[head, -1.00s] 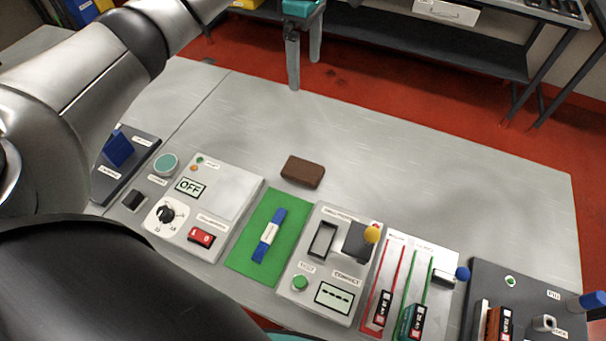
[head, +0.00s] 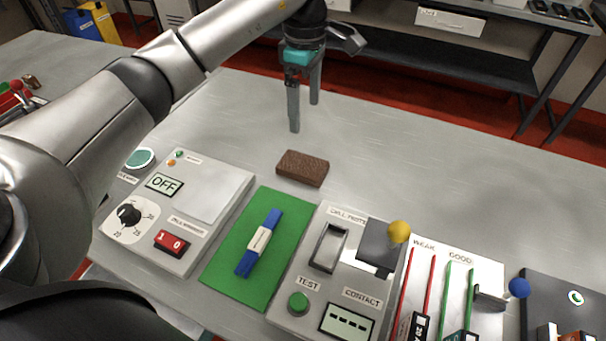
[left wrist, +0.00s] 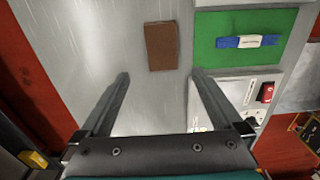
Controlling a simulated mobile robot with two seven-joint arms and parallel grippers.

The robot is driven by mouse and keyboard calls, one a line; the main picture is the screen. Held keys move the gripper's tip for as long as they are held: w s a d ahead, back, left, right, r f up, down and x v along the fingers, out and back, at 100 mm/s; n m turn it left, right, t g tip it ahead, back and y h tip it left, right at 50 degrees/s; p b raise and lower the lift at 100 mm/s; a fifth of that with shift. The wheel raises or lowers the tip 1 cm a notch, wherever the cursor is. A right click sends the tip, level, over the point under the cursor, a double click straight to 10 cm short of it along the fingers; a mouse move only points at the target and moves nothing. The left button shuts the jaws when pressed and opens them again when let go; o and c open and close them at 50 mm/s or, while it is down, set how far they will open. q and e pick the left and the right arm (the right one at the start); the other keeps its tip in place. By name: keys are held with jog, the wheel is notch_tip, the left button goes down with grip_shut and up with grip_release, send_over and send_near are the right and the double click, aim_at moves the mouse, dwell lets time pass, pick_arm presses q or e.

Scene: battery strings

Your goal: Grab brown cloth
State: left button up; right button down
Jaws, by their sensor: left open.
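The brown cloth (head: 302,168) is a small folded rectangular block lying flat on the grey table, just behind the green mat. It also shows in the left wrist view (left wrist: 161,46), ahead of the fingertips. My left gripper (head: 305,115) points down above the table, behind the cloth in the head view. Its two fingers are apart with nothing between them, as the left wrist view (left wrist: 160,76) also shows. The cloth is fully visible and not touched. My right gripper is not in view.
A green mat (head: 219,272) with a blue banded strip (head: 260,243) lies in front of the cloth. A panel with an OFF display (head: 215,188) is left of it, a cell tester (head: 297,272) right. The table behind and right of the cloth is clear.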

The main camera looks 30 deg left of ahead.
pick_arm(q)
send_over(303, 164)
notch_tip(303, 164, down, 10)
jog(key=shift+d+r+b, duration=0.15)
jog(key=shift+r+b, duration=0.1)
jog(key=shift+b, duration=0.1)
jog(key=shift+f, duration=2.65)
jog(key=shift+c, duration=0.2)
jog(key=c, duration=1)
